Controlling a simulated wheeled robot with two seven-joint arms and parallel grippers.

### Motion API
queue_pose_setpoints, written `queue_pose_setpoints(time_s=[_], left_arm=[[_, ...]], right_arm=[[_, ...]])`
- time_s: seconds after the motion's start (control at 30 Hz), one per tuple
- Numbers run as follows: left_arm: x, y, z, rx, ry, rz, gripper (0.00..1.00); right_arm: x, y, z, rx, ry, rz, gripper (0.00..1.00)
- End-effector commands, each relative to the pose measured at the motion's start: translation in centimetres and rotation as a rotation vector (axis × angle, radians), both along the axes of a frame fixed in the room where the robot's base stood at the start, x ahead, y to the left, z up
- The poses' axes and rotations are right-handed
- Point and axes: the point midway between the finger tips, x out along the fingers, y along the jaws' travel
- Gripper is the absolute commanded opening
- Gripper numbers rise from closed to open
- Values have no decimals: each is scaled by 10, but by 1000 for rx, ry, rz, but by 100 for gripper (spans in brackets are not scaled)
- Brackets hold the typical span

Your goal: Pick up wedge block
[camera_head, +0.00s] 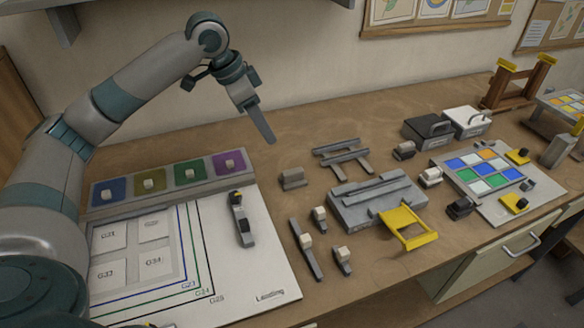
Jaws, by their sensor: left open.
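My left gripper (263,108) hangs above the back of the bench, left of centre, open with nothing seen between its fingers. I cannot tell for sure which piece is the wedge block. A small grey block (293,179) lies alone on the bench, below and right of the gripper and clear of it. Small dark blocks (404,151) and (460,208) lie farther right, and a pale-topped block (431,177) lies between them. My right gripper is not in view.
A white board (265,270) marked "Landing" lies front left with a dark tool (241,218) on it. Behind it is a strip of coloured squares (112,190). A grey fixture (350,212) with a yellow frame (425,238) stands mid-bench.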

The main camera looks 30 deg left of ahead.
Motion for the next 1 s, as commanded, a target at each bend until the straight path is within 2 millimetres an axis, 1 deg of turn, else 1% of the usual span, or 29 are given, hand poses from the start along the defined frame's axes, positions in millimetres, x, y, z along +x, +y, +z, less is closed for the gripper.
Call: queue_pose_setpoints(time_s=[0.37, 0.53, 0.67, 1.0], left_arm=[[0, 0, 0, 0, 0, -1, 41], [2, -3, -8, 0, 3, -1, 41], [6, -7, -24, 0, 3, -2, 41], [24, -23, -79, -2, 4, -1, 41]], right_arm=[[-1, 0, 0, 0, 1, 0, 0], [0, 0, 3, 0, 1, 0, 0], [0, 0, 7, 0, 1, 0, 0], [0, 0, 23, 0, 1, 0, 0]])
